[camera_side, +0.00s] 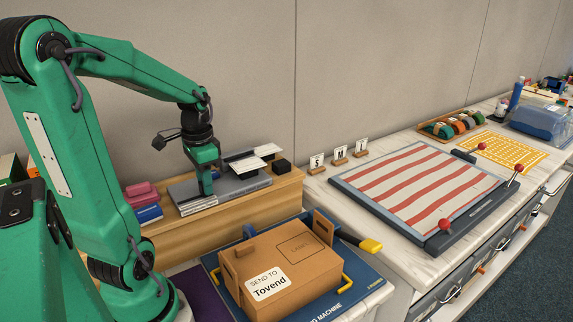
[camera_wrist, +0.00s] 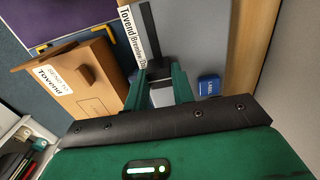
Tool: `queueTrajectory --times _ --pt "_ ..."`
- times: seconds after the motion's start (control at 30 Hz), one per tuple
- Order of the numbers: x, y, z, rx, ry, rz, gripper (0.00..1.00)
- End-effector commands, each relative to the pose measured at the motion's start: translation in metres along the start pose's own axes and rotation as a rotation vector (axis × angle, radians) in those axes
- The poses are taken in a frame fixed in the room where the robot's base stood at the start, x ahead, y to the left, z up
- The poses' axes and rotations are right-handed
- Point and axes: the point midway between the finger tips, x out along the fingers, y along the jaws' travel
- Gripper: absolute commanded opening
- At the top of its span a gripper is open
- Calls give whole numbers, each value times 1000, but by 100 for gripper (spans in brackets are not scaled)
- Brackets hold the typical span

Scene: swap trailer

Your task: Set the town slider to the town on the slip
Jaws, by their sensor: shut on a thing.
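The slip is a white label (camera_side: 269,283) reading "SEND TO Tovend" on a cardboard box; it also shows in the wrist view (camera_wrist: 54,79). The town slider is a grey unit (camera_side: 240,184) on the wooden shelf. In the wrist view its white name strip (camera_wrist: 131,45) reads "Tovend", then "Brenlow", then a third name partly hidden by a finger. A dark slot (camera_wrist: 149,30) runs beside the strip. My gripper (camera_side: 207,190) is down at the unit, its fingers (camera_wrist: 160,88) shut on the slider knob beside the partly hidden name. The knob itself is mostly hidden.
The cardboard box (camera_side: 290,255) sits on a blue machine base (camera_side: 345,287) in front of the shelf. A blue block (camera_wrist: 209,85) is close right of my fingers in the wrist view. A black block (camera_side: 282,166) stands at the unit's right end. Pink and blue blocks (camera_side: 146,205) lie left.

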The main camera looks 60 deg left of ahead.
Motion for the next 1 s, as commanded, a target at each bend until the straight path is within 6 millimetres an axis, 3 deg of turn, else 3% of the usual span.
queueTrajectory --times 0.17,0.5,0.93,0.97,1.0 --pt "-1 -1 12 -3 1 -1 0" --pt "-1 -1 56 -5 2 -2 0" --pt "-1 0 65 -3 -1 1 0" --pt "-1 0 65 -3 -1 1 31" --pt "-1 0 65 -3 -1 1 38"
